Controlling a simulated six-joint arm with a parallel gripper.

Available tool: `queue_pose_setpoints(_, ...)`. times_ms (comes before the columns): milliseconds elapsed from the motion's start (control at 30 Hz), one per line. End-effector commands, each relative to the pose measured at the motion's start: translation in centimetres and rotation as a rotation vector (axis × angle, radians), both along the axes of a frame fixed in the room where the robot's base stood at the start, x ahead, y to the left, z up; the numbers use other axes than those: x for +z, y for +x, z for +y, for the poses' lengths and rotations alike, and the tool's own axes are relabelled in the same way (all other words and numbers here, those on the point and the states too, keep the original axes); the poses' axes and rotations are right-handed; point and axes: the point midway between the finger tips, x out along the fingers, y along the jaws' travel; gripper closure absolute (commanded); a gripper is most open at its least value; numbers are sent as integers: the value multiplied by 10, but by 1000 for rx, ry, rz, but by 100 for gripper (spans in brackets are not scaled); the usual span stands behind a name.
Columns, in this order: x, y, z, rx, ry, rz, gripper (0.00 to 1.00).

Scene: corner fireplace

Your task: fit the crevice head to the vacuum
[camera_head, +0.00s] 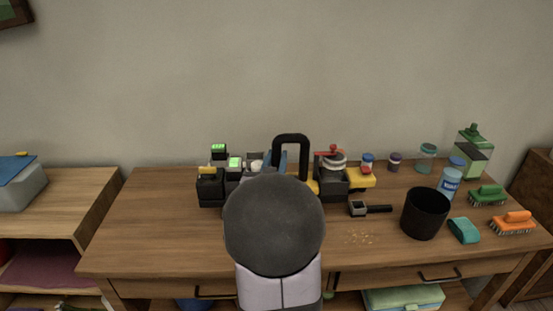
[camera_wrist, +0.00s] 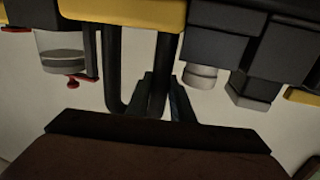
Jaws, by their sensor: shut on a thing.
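A black and yellow appliance with a tall black loop handle, which looks like the vacuum (camera_head: 331,184), stands at the middle back of the table. Its handle (camera_head: 290,138) rises at its left end. My gripper (camera_wrist: 162,92) is shut on a dark upright bar of this handle in the wrist view. My own arm hides most of the gripper in the head view. A small tool with a grey square collar (camera_head: 357,208) and a thin black bar lies on the table right of centre, apart from the gripper. It may be the crevice head.
Dark blocks with green lights (camera_head: 234,164) crowd left of the handle. A black bin (camera_head: 425,213), a teal sponge (camera_head: 464,230), two brushes (camera_head: 512,223), bottles and jars stand at the right. Crumbs (camera_head: 358,238) lie before the small tool. The table's (camera_head: 145,225) left side is clear.

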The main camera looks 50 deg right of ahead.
Motion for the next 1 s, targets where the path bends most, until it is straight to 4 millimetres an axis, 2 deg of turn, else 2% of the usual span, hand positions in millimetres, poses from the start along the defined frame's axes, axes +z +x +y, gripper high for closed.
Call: queue_pose_setpoints(1000, -34, 1, -1, 0, -11, -10, 100)
